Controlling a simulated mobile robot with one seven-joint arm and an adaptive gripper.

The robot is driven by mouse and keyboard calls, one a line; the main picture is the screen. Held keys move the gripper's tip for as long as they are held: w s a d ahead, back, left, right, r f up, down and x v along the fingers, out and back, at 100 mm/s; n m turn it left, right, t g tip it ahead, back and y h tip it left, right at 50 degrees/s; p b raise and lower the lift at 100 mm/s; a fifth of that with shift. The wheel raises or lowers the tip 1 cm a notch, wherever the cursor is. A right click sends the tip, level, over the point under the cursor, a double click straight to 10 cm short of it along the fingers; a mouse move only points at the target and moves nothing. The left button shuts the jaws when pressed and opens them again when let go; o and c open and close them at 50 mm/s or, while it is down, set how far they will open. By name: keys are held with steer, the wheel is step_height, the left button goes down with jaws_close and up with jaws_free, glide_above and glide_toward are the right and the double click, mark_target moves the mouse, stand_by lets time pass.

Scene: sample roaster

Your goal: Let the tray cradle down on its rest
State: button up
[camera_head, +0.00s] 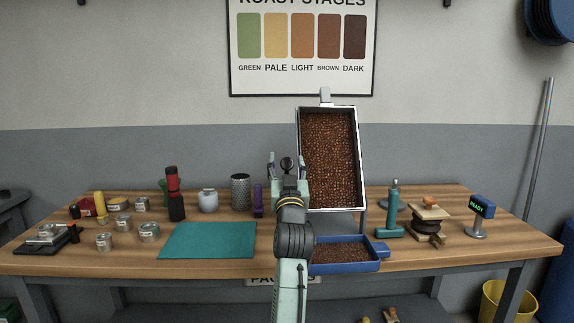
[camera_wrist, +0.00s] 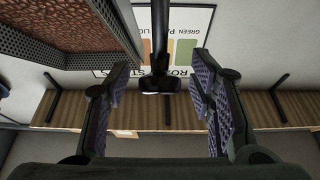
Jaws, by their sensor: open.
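The tray cradle (camera_head: 357,150) is tilted steeply up, with a pale-rimmed tray of brown beans facing me. In the wrist view, the cradle's perforated side (camera_wrist: 98,88) and beans show at the upper left. A dark rod with a black knob (camera_wrist: 158,84) stands beside the cradle; the knob also shows in the head view (camera_head: 287,163). My gripper (camera_head: 287,172) is open, left of the cradle. In the wrist view, my gripper's fingers (camera_wrist: 160,92) stand on either side of the knob, with gaps showing. The cradle's rest is mostly hidden behind my arm and the cradle.
A blue bin of beans (camera_head: 378,264) sits below the cradle at the bench front. A teal mat (camera_head: 207,240) lies left of my arm. A teal tool (camera_head: 391,210) stands on the right.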

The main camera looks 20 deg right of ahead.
steer(key=shift+c, duration=0.4)
jaws_close()
stand_by(0.4)
